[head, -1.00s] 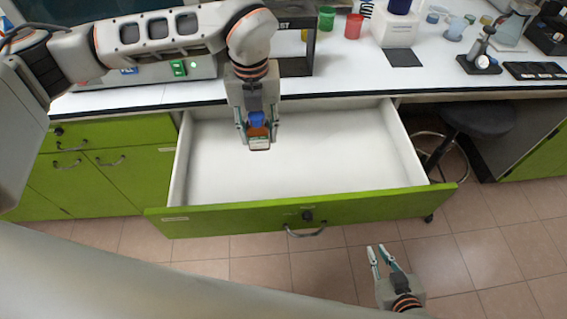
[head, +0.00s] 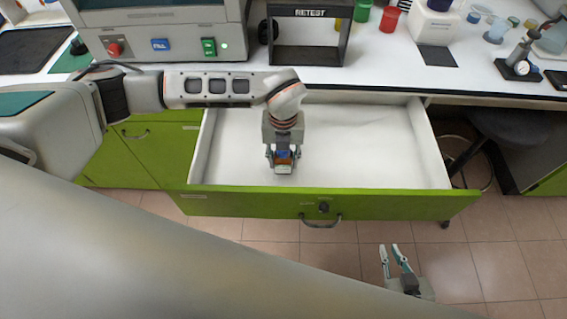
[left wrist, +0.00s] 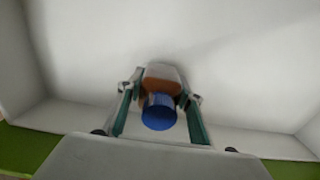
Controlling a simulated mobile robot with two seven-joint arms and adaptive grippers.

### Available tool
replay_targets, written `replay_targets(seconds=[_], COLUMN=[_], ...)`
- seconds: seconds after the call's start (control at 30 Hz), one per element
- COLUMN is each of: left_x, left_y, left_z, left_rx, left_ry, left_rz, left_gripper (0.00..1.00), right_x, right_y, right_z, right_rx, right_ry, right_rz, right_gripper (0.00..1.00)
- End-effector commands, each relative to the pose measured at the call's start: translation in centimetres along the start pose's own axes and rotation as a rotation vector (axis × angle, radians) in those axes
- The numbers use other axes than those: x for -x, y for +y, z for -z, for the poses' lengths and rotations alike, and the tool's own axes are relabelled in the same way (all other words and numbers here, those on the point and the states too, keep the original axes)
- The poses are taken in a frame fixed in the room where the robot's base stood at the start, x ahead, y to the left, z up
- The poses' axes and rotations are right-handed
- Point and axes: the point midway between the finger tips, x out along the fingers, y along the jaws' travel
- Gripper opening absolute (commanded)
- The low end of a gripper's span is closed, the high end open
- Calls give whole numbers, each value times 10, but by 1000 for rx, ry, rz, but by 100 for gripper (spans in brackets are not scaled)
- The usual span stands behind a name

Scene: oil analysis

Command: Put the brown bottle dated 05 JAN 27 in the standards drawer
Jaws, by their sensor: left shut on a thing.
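A brown bottle with a blue cap (head: 283,157) is held in my left gripper (head: 283,163); the date on its label cannot be read. The cap also shows in the left wrist view (left wrist: 158,112), with the fingers on both sides of the bottle. The open drawer (head: 375,150) has a white inside and a green front and looks empty. My left gripper points down inside the drawer's outline, near its front wall; whether the bottle touches the floor I cannot tell. My right gripper (head: 396,252) is open and empty, in front of the drawer and low over the tiled floor.
The white bench (head: 380,75) runs behind the drawer. On it stand a grey machine with buttons (head: 165,30), a black RETEST rack (head: 310,35) and several coloured cups. A dark stool (head: 505,125) stands right of the drawer. The drawer's middle and right are free.

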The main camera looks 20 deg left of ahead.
Motion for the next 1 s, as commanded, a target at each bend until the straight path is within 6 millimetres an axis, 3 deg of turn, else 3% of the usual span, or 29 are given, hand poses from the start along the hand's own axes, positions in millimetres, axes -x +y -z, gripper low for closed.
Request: replay_targets(seconds=[0.13,0.53,0.57,0.6,1.0], left_x=[-22,-27,-27,-27,-24], left_y=[0,0,0,0,0], left_z=[1,1,1,1,0], left_rx=[0,-1,-1,-1,0], left_ry=[4,1,1,1,1], left_rz=[-1,0,0,0,0], left_gripper=[6,6,41,51,52], right_x=[-1,-2,-2,-1,-1], right_y=[0,-1,0,0,0], right_z=[-2,-4,-4,-3,-2], right_rx=[0,0,0,0,0], right_ry=[-2,-3,-3,-3,-1], right_rz=[0,1,0,0,0], right_gripper=[14,14,14,14,14])
